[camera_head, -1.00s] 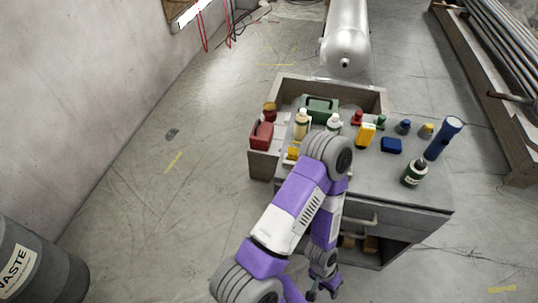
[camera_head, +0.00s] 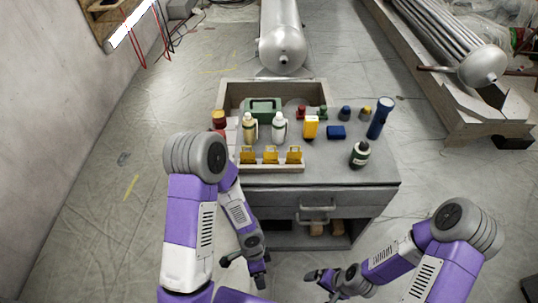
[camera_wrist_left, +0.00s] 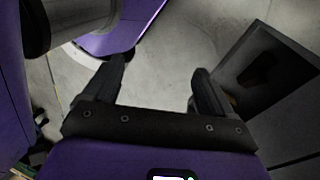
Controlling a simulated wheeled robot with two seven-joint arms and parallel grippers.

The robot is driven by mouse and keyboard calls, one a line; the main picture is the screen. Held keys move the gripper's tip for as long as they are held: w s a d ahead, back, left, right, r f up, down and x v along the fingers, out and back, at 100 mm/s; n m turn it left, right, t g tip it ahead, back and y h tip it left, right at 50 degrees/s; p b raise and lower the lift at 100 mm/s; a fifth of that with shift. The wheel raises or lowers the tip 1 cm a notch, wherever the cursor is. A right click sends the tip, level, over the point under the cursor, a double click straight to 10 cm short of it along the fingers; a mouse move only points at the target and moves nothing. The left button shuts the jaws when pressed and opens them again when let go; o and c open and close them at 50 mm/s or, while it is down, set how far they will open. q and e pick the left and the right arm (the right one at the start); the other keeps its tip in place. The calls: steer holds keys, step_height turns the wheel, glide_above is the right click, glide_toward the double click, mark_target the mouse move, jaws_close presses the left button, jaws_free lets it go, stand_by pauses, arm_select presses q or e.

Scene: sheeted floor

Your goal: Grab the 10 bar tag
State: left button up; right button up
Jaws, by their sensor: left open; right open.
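Three yellow tags stand in a row in a pale tray (camera_head: 270,168) at the front of the cabinet top: a left tag (camera_head: 247,156), a middle tag (camera_head: 270,156) and a right tag (camera_head: 293,156). Their lettering is too small to read, so I cannot tell which is the 10 bar tag. My left gripper (camera_head: 246,272) is open and empty, low in front of the cabinet; its spread fingers show in the left wrist view (camera_wrist_left: 160,75). My right gripper (camera_head: 322,285) is open and empty, to the right of the left one, also below the cabinet top.
The grey cabinet (camera_head: 330,194) has a drawer handle and an open lower shelf. On it stand bottles, a green case (camera_head: 262,108), a yellow device (camera_head: 311,127), a dark green bottle (camera_head: 360,154) and a blue flashlight (camera_head: 380,118). A metal tank (camera_head: 283,45) lies behind.

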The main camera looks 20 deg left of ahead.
arm_select(q)
steer(key=w+a+r+m+t+y+p, duration=0.1)
steer(key=w+a+r+m+t+y, duration=0.1)
steer(key=w+a+r+m+y, duration=0.3)
steer(key=m+t+p, duration=0.2)
steer(key=m+t, duration=1.1)
steer(key=m, duration=0.2)
glide_toward(271, 155)
steer(key=w, duration=0.2)
steer(key=shift+g, duration=0.3)
steer(key=x, duration=0.3)
steer(key=b+x, duration=0.1)
steer(key=x, duration=0.2)
steer(key=shift+s+a+f, duration=0.15)
steer(key=shift+s+f, duration=0.05)
steer(key=shift+f, duration=0.05)
steer(key=shift+w+a+f, duration=0.1)
steer(key=shift+w+f, duration=0.1)
steer(key=shift+w, duration=0.3)
steer(key=c, duration=1.1)
